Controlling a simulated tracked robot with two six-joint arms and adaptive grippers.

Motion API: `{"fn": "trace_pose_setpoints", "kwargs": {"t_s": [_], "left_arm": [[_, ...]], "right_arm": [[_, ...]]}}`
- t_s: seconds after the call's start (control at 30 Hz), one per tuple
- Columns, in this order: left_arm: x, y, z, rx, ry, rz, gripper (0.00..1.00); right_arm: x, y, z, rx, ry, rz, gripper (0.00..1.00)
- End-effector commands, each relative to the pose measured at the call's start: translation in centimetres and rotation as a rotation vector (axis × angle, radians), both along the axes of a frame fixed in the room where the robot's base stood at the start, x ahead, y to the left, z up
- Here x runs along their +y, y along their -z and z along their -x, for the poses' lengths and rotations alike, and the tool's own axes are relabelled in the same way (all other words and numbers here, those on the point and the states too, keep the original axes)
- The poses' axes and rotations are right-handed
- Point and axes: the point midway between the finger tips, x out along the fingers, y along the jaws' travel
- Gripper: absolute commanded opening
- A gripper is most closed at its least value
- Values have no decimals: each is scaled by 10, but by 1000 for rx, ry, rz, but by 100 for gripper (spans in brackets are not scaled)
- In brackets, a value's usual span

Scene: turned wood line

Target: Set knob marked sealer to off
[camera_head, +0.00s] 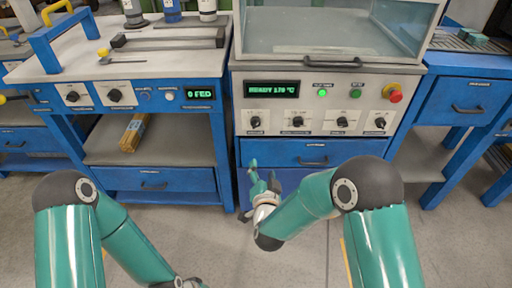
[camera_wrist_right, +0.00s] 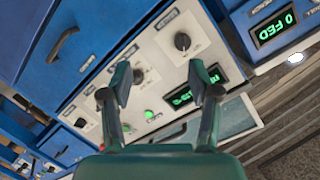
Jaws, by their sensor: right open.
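The right-hand machine's front panel has a row of black knobs: the leftmost knob (camera_head: 255,122), a second knob (camera_head: 297,121), a third knob (camera_head: 341,122) and the rightmost knob (camera_head: 380,123). Their labels are too small to read, so I cannot tell which is the sealer. My right gripper (camera_head: 258,182) is open and empty, low in front of this machine. In the right wrist view its fingers (camera_wrist_right: 163,82) point at the panel, apart from it. My left gripper's fingers are out of view.
A green display (camera_head: 279,89), a lit green button (camera_head: 322,92) and a red stop button (camera_head: 394,94) sit above the knobs. A blue drawer (camera_head: 290,152) with a protruding handle is below. The left bench has its own knobs (camera_head: 114,95). The floor in front is clear.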

Motion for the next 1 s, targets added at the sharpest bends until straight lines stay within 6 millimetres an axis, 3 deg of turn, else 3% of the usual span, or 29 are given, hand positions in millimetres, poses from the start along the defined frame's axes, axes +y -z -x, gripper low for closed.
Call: {"fn": "trace_pose_setpoints", "kwargs": {"t_s": [0.03, 0.1, 0.3, 0.47, 1.0], "left_arm": [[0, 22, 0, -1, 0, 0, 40], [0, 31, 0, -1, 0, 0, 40], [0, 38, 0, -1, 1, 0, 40], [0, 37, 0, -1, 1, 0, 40], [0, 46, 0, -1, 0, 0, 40]], "right_arm": [[9, 4, -4, -59, 14, -22, 61], [15, -6, -7, -123, 34, -45, 61], [22, -23, -14, -200, 63, -79, 61], [21, -24, -30, -202, 66, -79, 61], [22, -22, -132, -200, 63, -79, 61]]}}
